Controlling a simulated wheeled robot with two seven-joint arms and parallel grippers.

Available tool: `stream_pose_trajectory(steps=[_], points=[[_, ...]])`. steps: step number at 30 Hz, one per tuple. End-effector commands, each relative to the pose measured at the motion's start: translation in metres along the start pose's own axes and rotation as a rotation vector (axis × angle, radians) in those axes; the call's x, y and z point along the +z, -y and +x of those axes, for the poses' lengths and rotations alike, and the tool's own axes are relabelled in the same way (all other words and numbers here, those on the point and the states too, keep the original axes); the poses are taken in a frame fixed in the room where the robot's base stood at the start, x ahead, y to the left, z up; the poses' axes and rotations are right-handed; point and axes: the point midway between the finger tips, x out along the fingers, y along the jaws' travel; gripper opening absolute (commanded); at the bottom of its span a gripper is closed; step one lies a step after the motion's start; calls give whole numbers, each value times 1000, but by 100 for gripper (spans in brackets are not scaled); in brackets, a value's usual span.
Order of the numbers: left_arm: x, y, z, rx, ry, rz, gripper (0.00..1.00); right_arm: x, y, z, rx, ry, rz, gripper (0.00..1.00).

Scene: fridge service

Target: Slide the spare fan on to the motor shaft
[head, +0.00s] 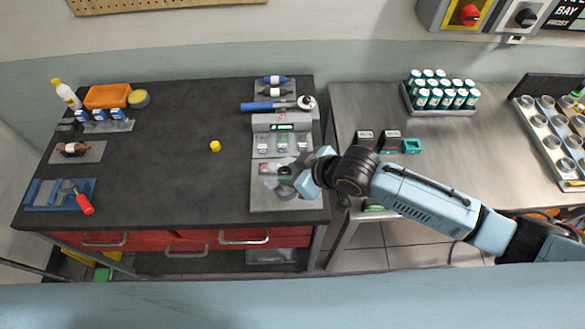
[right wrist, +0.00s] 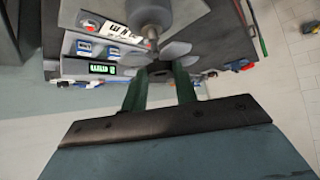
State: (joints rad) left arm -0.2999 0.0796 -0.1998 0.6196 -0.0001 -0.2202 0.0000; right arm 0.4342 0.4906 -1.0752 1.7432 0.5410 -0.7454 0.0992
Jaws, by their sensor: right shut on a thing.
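My right gripper (head: 296,179) reaches in from the right over the right end of the dark bench. In the right wrist view its two dark green fingers (right wrist: 160,88) are shut on a grey bladed fan (right wrist: 178,49), at the hub. The fan also shows in the head view (head: 284,191), partly covered by the gripper. A grey cylindrical motor (right wrist: 150,14) stands just beyond the fan, its narrow end towards it. In the head view I cannot make the motor out clearly. Whether the shaft is inside the hub or only lined up near it, I cannot tell. My left gripper is out of view.
A grey test unit (head: 282,126) with a lit green display stands behind the gripper. A light plate (head: 262,200) lies under it. A yellow cap (head: 215,146) sits mid-bench, with clear bench around it. A blue tray (head: 48,194) and a red-handled tool (head: 84,204) lie at left.

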Motion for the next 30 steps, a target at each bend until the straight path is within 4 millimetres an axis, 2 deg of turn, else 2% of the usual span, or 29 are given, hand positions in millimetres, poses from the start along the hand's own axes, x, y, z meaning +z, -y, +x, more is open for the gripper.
stream_pose_trajectory(steps=[30], points=[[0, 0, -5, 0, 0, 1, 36, 1, 0, 1, 0, 0, -1, 6]])
